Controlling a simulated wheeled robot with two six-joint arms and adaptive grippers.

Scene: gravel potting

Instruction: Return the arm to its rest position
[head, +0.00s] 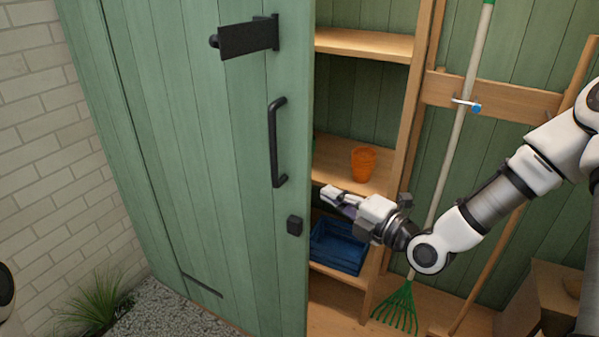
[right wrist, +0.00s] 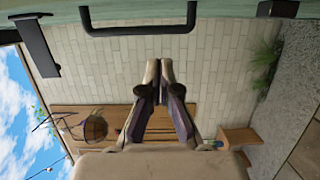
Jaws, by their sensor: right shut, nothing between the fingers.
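My right gripper (head: 330,196) is shut and empty. Its arm comes in from the right, and the gripper points left toward the free edge of the green door (head: 190,150). It is below and to the right of the black door handle (head: 273,143), in front of the open shelves, and not on the handle. In the right wrist view the fingers (right wrist: 159,68) are together, with the handle (right wrist: 138,30) at the top of the picture. My left gripper is not in view; only a small part of my left arm shows at the left edge.
The door stands open. An orange pot (head: 363,163) and a blue crate (head: 338,248) are on the shelves behind my right gripper. A green rake (head: 398,306) leans to the right, near my arm. A brick wall (head: 45,150) and gravel (head: 165,312) are at left.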

